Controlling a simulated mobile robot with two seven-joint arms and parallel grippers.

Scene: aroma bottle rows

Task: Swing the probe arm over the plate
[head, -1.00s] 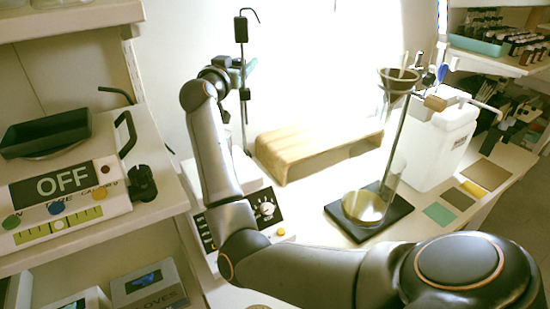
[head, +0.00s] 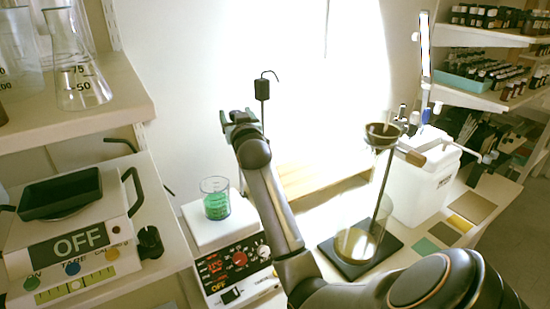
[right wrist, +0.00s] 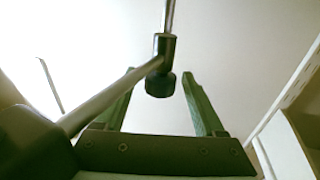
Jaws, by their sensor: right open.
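The plate (head: 232,230) is the white top of a device with a red-lit dial panel. A glass beaker of green liquid (head: 216,204) stands on it. Behind the plate, a thin upright rod carries a black block (head: 262,88) with a hooked wire on top; its lower part is hidden by my arm. My right gripper (head: 238,118) is open, beside this rod, above and behind the plate. In the right wrist view, a slanting metal rod (right wrist: 108,103) ends in a dark clamp with a knob (right wrist: 160,83), seen between the open fingers (right wrist: 160,100). I cannot tell whether they touch. My left gripper is out of view.
A balance marked OFF (head: 80,245) with a black tray stands at left, below a shelf with flasks (head: 75,70). At right are a funnel stand on a black base (head: 345,262), a white container (head: 420,185) and bottle shelves. A wooden riser (head: 315,180) stands behind.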

